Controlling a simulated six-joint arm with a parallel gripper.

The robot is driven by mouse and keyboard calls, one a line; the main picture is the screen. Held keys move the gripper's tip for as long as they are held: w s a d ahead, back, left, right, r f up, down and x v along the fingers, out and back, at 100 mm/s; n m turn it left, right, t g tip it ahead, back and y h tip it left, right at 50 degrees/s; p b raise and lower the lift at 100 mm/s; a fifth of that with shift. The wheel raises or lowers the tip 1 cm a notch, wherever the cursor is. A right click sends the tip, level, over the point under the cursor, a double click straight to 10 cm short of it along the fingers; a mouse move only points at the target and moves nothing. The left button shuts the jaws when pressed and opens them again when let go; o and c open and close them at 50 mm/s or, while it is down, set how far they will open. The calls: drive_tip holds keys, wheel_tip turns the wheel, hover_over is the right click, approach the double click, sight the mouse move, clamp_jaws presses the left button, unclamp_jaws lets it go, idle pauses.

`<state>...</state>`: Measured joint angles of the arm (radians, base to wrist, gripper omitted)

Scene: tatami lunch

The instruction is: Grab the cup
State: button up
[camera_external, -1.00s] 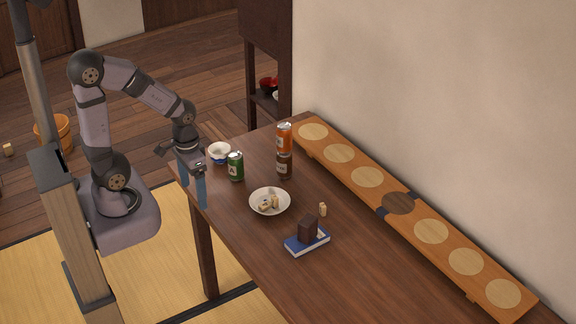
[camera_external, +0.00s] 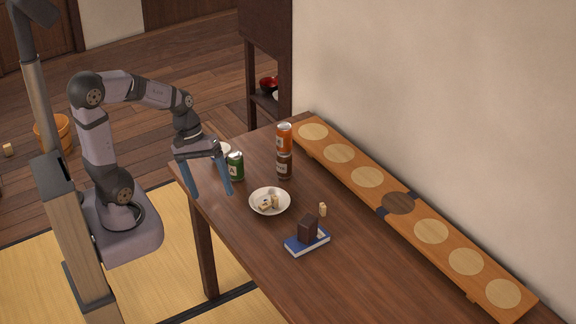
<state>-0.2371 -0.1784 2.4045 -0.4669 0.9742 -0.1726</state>
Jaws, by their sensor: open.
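The cup (camera_external: 225,149), a small white bowl-shaped vessel, stands near the far left corner of the table. Only part of its rim shows now, because my gripper's body hides the rest. My gripper (camera_external: 211,193) is open and empty, with its two blue fingers pointing down and spread apart. In the picture it is in front of the cup, by the table's left edge. Its right finger shows just left of and below the green can (camera_external: 235,167). I cannot tell the exact gap between the fingers and the table.
An orange can (camera_external: 284,137) sits atop a brown can (camera_external: 284,166). A white plate (camera_external: 284,208) holds small pale blocks. A dark block (camera_external: 308,229) stands on a blue book (camera_external: 294,247), near a small pale piece (camera_external: 323,209). A long wooden board (camera_external: 468,284) lies along the wall.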

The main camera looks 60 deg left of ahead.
drive_tip(key=w+a+n+t+h+b, duration=0.1)
drive_tip(key=w+a+n+t+b, duration=0.4)
drive_tip(key=w+n, duration=0.25)
drive_tip(key=w+a+n+t+h+b, duration=0.2)
drive_tip(key=w+a+n+t+b, duration=0.2)
drive_tip(key=w+n, duration=0.35)
drive_tip(key=a+r+n+t+y+b, duration=0.2)
drive_tip(key=a+n+t+y+b, duration=0.6)
drive_tip(key=a+n, duration=1.2)
drive_tip(key=m+y+p, duration=0.1)
drive_tip(key=m, duration=0.5)
approach(225, 144)
drive_tip(key=w, duration=0.3)
drive_tip(key=shift+a, duration=0.2)
drive_tip(key=shift+w+a+p, duration=0.2)
drive_tip(key=shift+w+p, duration=0.3)
drive_tip(key=shift+w, duration=3.25)
drive_tip(key=shift+c, duration=0.7)
drive_tip(key=c, duration=1)
